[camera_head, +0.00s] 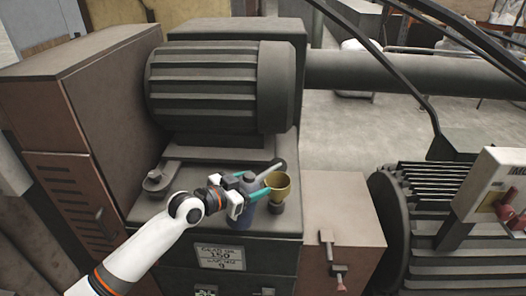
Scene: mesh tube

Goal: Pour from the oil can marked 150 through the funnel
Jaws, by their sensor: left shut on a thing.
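A blue can (241,212) with a grey top stands upright on the ledge of the dark machine, below the ribbed motor. My left gripper (268,184) is at the can, its teal fingers on either side of the can's upper part and shut on it. A brass-coloured funnel (279,190) sits upright on a dark neck (277,206) just right of the can, close to the fingertips. My right gripper is out of view.
A ribbed motor (205,85) overhangs the ledge behind. A grey oval part (156,181) lies left on the ledge. A brown box with a valve (327,240) stands right, then a finned motor (440,210) with a red-handled switch box (505,190).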

